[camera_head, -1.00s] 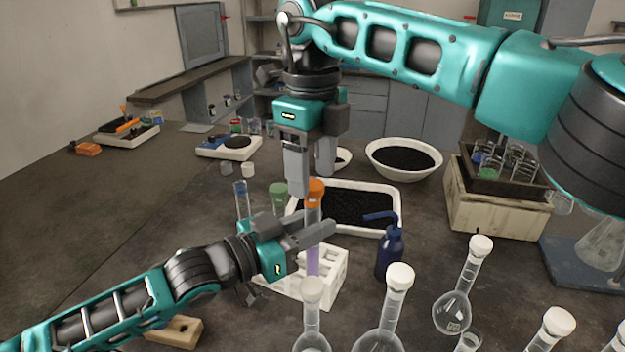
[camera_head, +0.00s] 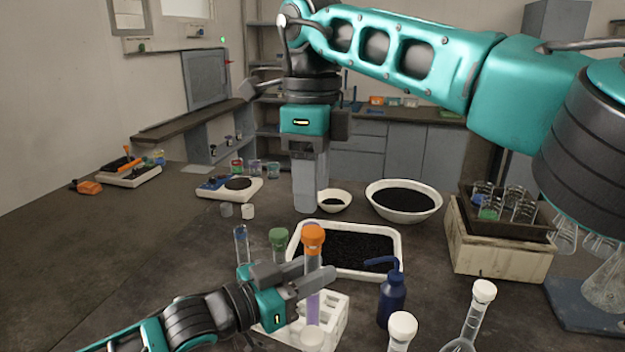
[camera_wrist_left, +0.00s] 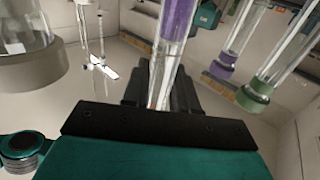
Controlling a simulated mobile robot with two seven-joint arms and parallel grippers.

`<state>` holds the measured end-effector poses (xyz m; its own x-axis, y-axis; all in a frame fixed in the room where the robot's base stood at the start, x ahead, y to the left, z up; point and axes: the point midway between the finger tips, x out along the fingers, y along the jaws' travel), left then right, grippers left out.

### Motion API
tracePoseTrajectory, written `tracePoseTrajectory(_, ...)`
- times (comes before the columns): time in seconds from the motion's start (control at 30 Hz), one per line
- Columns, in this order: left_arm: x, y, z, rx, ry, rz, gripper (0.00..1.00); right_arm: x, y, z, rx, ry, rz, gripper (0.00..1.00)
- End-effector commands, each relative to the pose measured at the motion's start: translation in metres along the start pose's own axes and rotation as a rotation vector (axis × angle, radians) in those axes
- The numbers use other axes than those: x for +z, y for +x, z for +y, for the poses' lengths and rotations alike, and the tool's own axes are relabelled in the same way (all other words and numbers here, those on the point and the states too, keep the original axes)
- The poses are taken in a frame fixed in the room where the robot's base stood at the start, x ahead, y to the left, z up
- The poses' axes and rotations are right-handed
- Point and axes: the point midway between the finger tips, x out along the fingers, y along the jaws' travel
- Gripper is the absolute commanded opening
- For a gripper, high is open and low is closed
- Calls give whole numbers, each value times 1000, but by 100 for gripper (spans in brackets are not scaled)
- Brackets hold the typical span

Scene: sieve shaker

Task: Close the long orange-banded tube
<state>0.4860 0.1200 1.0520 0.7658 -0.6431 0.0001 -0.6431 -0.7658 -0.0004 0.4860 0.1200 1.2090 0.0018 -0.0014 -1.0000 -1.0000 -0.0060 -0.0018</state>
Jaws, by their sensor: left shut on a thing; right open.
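Whether the cap is fully seated cannot be told. My left gripper (camera_head: 312,277) is shut on the tube below the cap. In the left wrist view the tube (camera_wrist_left: 178,25) runs up between the fingers; its orange cap is not visible there. My right gripper (camera_head: 310,186) is open and empty, pointing down above the orange cap and apart from it. Its fingers appear almost edge-on, so the gap between them is hard to see.
The white rack (camera_head: 332,318) is partly hidden by my left gripper. A blue wash bottle (camera_head: 392,298) and flasks stand right. A tray of black grains (camera_head: 395,262) lies behind.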

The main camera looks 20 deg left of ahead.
Motion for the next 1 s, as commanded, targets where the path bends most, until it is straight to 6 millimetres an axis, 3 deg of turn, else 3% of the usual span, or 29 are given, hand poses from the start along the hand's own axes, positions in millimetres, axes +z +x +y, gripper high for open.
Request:
tracePoseTrajectory(0.37, 0, 0, 0, 0, 0, 1, 0, 0, 7, 0, 1, 1, 2, 56)
tracePoseTrajectory(0.7, 0, 0, 0, 0, 0, 1, 0, 0, 58, 0, 3, 2, 1, 56)
tracePoseTrajectory(1.0, 0, 0, 0, 0, 0, 1, 0, 0, 80, 0, 0, 3, 1, 56)
